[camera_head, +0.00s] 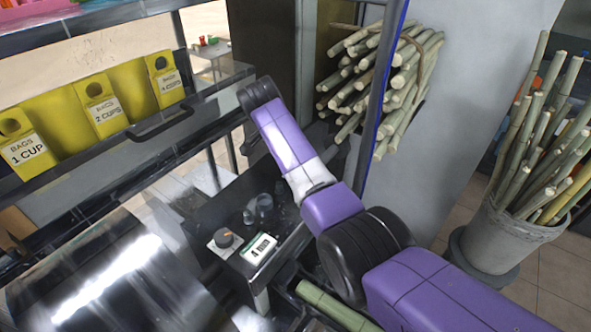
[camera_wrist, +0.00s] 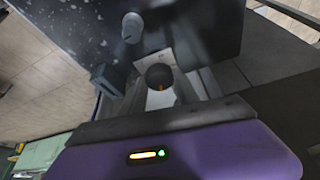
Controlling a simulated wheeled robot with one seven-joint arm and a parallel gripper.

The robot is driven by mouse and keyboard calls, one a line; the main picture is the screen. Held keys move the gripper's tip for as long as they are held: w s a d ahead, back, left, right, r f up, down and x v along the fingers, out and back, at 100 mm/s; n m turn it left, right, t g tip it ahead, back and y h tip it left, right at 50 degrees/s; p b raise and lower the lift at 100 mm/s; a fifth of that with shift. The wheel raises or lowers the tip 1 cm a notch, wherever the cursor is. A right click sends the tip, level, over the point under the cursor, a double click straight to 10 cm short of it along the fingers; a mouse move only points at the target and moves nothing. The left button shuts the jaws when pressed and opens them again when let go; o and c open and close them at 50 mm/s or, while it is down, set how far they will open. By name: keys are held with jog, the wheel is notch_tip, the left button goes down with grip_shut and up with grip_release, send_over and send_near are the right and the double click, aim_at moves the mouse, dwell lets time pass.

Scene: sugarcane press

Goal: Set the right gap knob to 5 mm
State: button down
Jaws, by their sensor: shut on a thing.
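A dark round knob (camera_wrist: 159,76) with an orange mark shows in the wrist view, between the two grey fingers of my gripper (camera_wrist: 160,84). My gripper is shut on it. A pale patch lies just under the knob; no reading on it can be made out.
Grey rounded fittings (camera_head: 257,210) stand on the housing. A shiny metal drum (camera_head: 100,270) is at lower left. Yellow bag boxes (camera_head: 100,105) line the shelf. Cane bundles (camera_head: 385,75) and a cane bucket (camera_head: 505,235) are at right. In the wrist view, a grey fitting (camera_wrist: 132,28) stands beyond the knob.

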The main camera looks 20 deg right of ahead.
jog(key=shift+f+m+g+b, duration=0.1)
jog(key=shift+m+g+b, duration=0.3)
jog(key=shift+m+b, duration=0.65)
jog(key=shift+m, duration=0.25)
jog(key=c, duration=0.9)
grip_release()
jog(key=b+v, duration=0.1)
jog(key=v, duration=0.7)
jog(key=shift+w+a, duration=0.1)
